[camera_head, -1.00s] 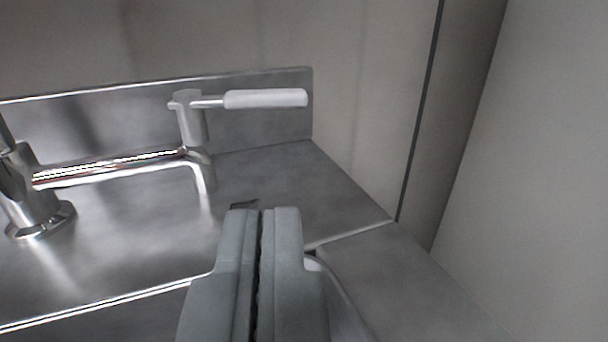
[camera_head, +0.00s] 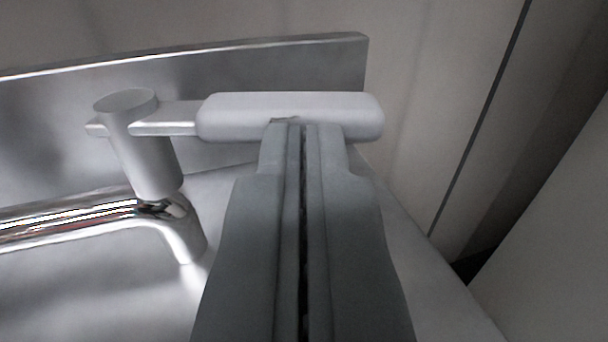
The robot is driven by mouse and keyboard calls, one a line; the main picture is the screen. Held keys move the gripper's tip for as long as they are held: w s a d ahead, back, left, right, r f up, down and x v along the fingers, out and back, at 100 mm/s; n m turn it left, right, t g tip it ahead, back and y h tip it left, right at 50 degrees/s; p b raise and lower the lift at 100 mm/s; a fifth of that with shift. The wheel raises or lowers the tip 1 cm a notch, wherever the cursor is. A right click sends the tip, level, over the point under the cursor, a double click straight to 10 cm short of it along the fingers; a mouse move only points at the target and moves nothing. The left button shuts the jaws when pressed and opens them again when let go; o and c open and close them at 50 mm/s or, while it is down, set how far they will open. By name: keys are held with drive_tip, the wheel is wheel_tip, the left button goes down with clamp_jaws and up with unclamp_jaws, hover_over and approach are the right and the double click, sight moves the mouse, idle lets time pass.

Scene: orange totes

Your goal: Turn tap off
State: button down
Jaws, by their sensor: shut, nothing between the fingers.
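The tap is a chrome pipe (camera_head: 70,222) with a bent spout end and an upright grey valve stem (camera_head: 147,160) on top. Its lever, with a white rounded handle (camera_head: 235,112), points to the right from the stem. My gripper (camera_head: 303,124) is shut and empty. Its fingertips are at the lower edge of the white handle, right of the handle's middle. They look very close to it or touching; I cannot tell which. The fingers hide part of the counter below the handle.
A metal backsplash (camera_head: 270,60) runs behind the tap and ends just left of the wall (camera_head: 430,110). A dark vertical gap and a light panel (camera_head: 560,260) stand on the right. The metal sink surface (camera_head: 90,300) is clear on the left.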

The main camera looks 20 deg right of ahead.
drive_tip(key=shift+w, duration=0.15)
drive_tip(key=shift+w+d, duration=0.85)
drive_tip(key=shift+w, duration=0.15)
drive_tip(key=shift+s, duration=0.1)
